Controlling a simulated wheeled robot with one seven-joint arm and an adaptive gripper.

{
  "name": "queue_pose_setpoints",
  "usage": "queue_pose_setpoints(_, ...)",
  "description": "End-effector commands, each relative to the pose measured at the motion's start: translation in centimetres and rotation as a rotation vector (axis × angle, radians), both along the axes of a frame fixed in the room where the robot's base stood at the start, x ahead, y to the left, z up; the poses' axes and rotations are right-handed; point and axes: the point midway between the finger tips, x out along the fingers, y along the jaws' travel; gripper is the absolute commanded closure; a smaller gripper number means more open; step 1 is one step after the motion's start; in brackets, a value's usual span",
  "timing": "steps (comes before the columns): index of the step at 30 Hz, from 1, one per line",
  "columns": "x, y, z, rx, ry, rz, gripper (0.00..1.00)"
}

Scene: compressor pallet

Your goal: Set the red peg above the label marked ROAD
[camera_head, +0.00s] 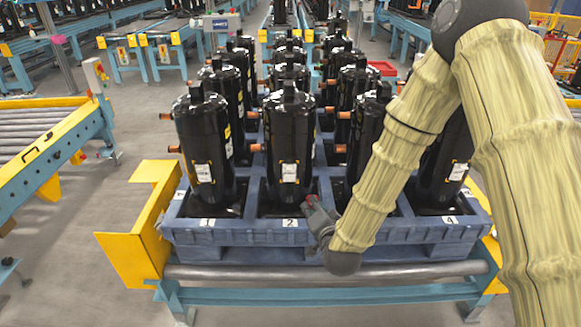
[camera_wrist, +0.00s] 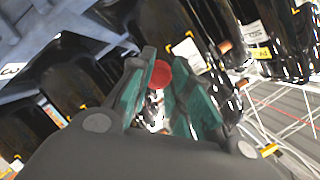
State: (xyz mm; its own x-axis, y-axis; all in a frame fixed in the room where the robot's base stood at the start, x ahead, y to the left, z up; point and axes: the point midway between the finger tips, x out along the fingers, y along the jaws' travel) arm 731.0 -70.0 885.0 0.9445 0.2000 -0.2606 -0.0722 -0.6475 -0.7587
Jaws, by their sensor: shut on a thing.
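My gripper (camera_head: 316,212) is at the front edge of the blue pallet (camera_head: 240,236), just right of the plate numbered 2 (camera_head: 290,223). In the wrist view its teal fingers (camera_wrist: 165,88) are shut on the red peg (camera_wrist: 161,74), whose round end shows between them. In the head view a small reddish patch shows at the gripper, too small to make out well. Other front plates read 1 (camera_head: 207,223) and 4 (camera_head: 451,220); my arm hides the stretch between 2 and 4. I can read no label with the word ROAD.
Black compressors with copper stubs stand in rows on the pallet, the nearest (camera_head: 288,150) close behind my gripper. A yellow corner guard (camera_head: 135,245) and a roller conveyor (camera_head: 45,135) are at left. A red crate (camera_head: 382,68) is behind. Floor at lower left is mostly clear.

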Motion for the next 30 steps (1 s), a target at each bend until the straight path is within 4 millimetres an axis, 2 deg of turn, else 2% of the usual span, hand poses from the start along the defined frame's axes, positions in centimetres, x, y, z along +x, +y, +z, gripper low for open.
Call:
queue_pose_setpoints(1,0.9,0.9,1.8,0.034,-0.010,0.009,1.00)
queue_pose_setpoints(6,2.6,3.6,7.3,0.142,-0.019,0.048,1.00)
queue_pose_setpoints(9,3.2,4.9,9.8,0.188,-0.023,0.067,1.00)
queue_pose_setpoints(12,3.5,5.8,11.6,0.217,-0.023,0.082,1.00)
queue_pose_setpoints(18,3.6,6.5,13.0,0.241,-0.022,0.095,1.00)
queue_pose_setpoints(30,3.5,6.4,12.9,0.243,-0.022,0.093,1.00)
